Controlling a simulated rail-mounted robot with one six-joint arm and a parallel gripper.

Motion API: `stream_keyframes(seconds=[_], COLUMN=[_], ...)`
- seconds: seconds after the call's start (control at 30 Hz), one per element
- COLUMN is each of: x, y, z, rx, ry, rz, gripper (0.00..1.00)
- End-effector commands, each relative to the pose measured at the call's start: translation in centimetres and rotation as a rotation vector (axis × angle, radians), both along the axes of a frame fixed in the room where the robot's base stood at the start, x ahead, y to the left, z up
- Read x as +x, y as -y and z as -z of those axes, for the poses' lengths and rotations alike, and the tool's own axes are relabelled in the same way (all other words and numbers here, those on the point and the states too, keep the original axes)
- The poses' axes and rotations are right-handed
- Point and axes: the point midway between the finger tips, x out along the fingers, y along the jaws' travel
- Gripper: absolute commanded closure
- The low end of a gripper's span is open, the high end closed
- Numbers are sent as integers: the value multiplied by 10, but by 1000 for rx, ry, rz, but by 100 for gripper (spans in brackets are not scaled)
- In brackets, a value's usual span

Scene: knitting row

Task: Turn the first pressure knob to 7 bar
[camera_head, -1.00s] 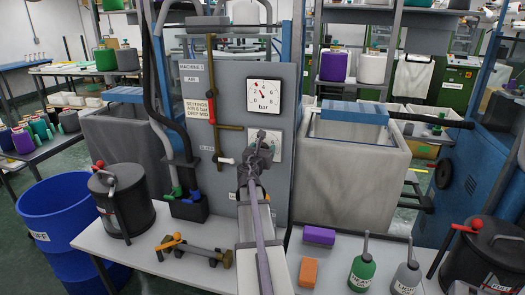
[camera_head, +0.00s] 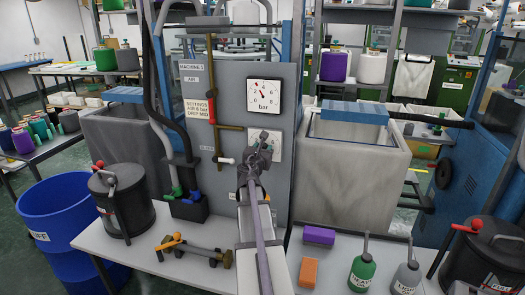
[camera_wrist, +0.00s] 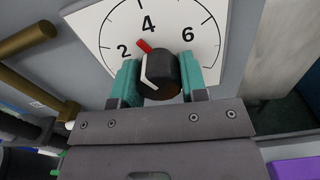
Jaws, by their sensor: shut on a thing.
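The black pressure knob (camera_wrist: 162,75) sits on a white dial (camera_wrist: 205,25) marked 2, 4 and 6 in the wrist view. A red pointer tip (camera_wrist: 144,46) at the knob's upper left lies between 2 and 4. A white line marks the knob's left side. My gripper (camera_wrist: 158,80) is shut on the knob, with one teal finger on each side. In the head view my gripper (camera_head: 262,140) covers much of the lower dial (camera_head: 276,146). The bar gauge (camera_head: 264,95) above it has its needle pointing up and slightly left.
The grey panel (camera_head: 228,85) carries a brass pipe (camera_head: 211,70) with a red handle left of the gauge. A white bench (camera_head: 150,255) below holds a dark canister (camera_head: 122,205), a purple block (camera_head: 319,236), an orange block (camera_head: 308,271) and bottles.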

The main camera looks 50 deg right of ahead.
Motion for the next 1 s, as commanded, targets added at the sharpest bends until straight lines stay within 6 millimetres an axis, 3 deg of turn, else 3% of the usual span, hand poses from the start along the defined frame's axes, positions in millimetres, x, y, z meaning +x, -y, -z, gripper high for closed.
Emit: stream_keyframes(seconds=[1.0], x=[1], y=[-1], z=[-1], rx=[332], ry=[844], rz=[1], gripper=[84])
